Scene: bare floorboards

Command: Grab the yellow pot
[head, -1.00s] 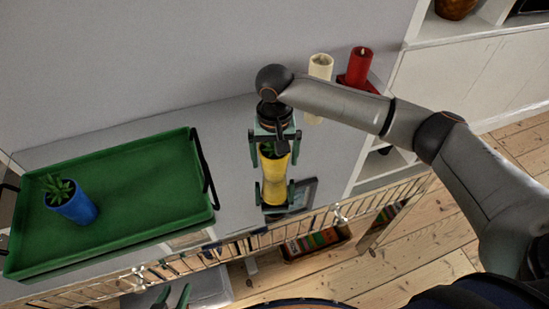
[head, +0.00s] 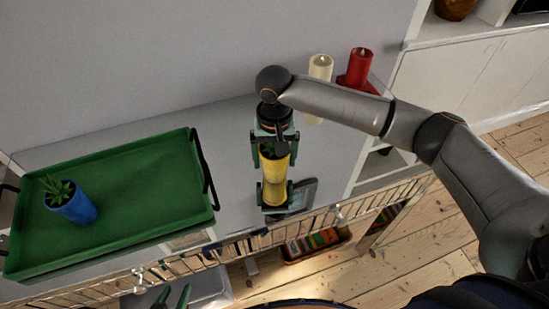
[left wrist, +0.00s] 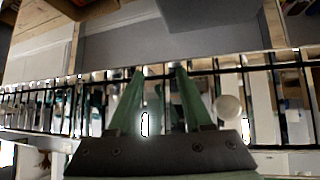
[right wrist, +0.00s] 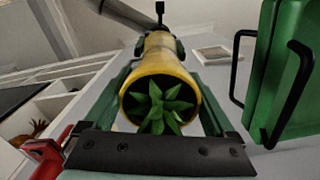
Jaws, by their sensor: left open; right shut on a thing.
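The yellow pot (head: 274,168) stands upright on the glossy grey cabinet top, with a spiky green plant in it. Its mirror image shows below it in the head view. My right gripper (head: 274,157) comes down from above with a finger on each side, shut on the pot. In the right wrist view the pot (right wrist: 160,75) lies between both fingers, plant (right wrist: 160,108) facing the camera. My left gripper (head: 171,297) is open and empty, low at the bottom edge of the head view. In the left wrist view its fingers (left wrist: 160,72) are apart before a rail.
A green tray (head: 130,205) with a blue pot (head: 72,203) stands to the left. A cream candle (head: 320,67) and a red candle (head: 361,62) stand behind at right. A metal rail (head: 250,240) runs along the front.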

